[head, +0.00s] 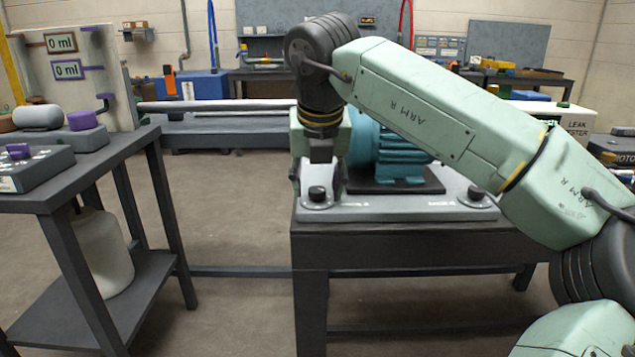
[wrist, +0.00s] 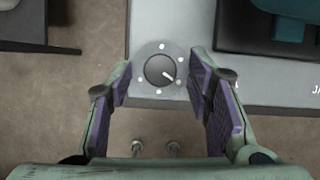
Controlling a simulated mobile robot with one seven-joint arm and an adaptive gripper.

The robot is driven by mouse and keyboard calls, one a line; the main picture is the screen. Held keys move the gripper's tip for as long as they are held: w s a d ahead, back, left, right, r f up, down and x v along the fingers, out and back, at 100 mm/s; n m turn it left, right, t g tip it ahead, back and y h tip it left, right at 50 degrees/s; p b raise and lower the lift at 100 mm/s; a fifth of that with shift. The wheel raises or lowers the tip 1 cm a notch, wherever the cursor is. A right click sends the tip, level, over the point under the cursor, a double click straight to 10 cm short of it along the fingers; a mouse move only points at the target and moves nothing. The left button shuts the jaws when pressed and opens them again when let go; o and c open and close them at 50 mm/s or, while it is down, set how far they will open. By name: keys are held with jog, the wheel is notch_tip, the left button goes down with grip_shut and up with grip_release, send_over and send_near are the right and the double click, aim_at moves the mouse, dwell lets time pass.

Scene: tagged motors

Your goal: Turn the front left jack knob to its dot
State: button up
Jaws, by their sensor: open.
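The front left jack knob (head: 317,194) is a dark round knob on the near left corner of the grey motor base plate (head: 400,209). In the wrist view the knob (wrist: 159,69) has a white pointer line aimed to the lower right. Several pale dots ring it on a grey disc; I cannot tell which is its own dot. My gripper (wrist: 158,88) is open and empty, its purple-padded fingers apart on the left and right of the knob. In the head view my gripper (head: 319,172) points down just above the knob, its fingertips hard to make out.
A teal motor (head: 400,150) stands on the plate, partly behind my arm. The front right knob (head: 475,194) sits at the plate's other near corner. The plate rests on a dark table (head: 420,247). A cart (head: 92,178) stands at left, with bare floor between.

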jog(key=shift+c, duration=0.2)
grip_shut()
jog(key=shift+r, duration=0.1)
dwell(0.4)
jog(key=n+p, duration=0.1)
jog(key=n, duration=0.1)
jog(key=n+y+p, duration=0.2)
jog(key=n+p, duration=0.1)
jog(key=shift+w+d+r+n+g, duration=0.1)
jog(key=shift+d+r+n+g, duration=0.05)
jog(key=shift+d+n+g, duration=0.2)
jog(key=n+g+y+p, duration=0.1)
jog(key=n+p, duration=0.1)
jog(key=n, duration=0.2)
jog(key=shift+w+p, duration=0.1)
jog(key=shift+p, duration=0.25)
jog(key=shift+n+g+y+p, duration=0.35)
jog(key=shift+n+p, duration=0.2)
jog(key=shift+n, duration=0.4)
jog(key=shift+f, duration=0.2)
